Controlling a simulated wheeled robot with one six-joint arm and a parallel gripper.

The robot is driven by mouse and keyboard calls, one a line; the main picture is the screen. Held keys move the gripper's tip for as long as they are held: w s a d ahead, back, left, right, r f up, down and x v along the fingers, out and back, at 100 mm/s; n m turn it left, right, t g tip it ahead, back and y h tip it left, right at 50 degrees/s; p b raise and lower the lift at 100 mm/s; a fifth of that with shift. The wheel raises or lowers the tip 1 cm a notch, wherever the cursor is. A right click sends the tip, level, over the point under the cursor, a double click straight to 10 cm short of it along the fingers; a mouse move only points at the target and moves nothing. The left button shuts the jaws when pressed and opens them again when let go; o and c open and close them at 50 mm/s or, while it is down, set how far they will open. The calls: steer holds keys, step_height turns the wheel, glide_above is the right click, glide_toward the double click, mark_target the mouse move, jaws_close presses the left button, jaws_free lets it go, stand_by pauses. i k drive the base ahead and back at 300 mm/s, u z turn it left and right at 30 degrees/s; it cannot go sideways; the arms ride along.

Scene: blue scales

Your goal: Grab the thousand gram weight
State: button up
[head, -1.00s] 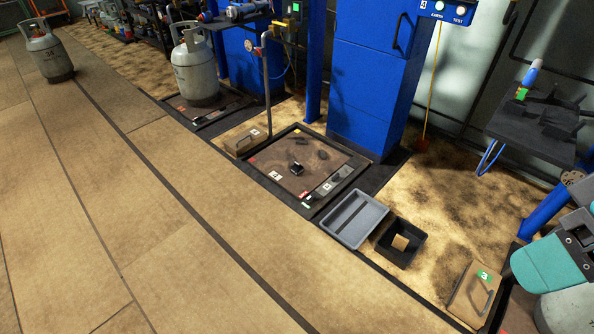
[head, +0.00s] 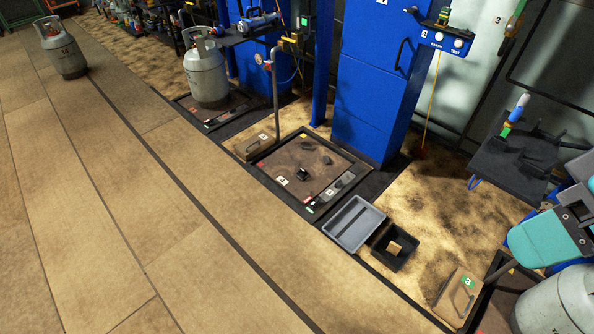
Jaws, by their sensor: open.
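No marking readable as a thousand gram weight shows in the head view. Several small dark objects lie on the brown top of the floor scale (head: 282,165) near the middle: a black block (head: 303,174), a dark flat piece (head: 308,146) and a dark rounded piece (head: 327,160). I cannot tell whether one of them is the weight. My gripper is not in view. A teal and grey arm link (head: 545,240) shows at the right edge, far from the scale; its end is not visible.
Beside the scale lie a grey tray (head: 341,236), a black bin (head: 375,252) holding a brown block, and a handled box marked 3 (head: 457,297). A blue cabinet (head: 375,90) stands behind. Gas cylinders (head: 62,48) stand left, another (head: 557,303) lower right.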

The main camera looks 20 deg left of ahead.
mark_target(302, 176)
steer(key=u, duration=0.8)
steer(key=i, duration=0.8)
steer(key=u, duration=1.3)
steer(key=i, duration=2.35)
steer(key=z, duration=1.3)
steer(key=i, duration=0.75)
steer(key=z, duration=0.55)
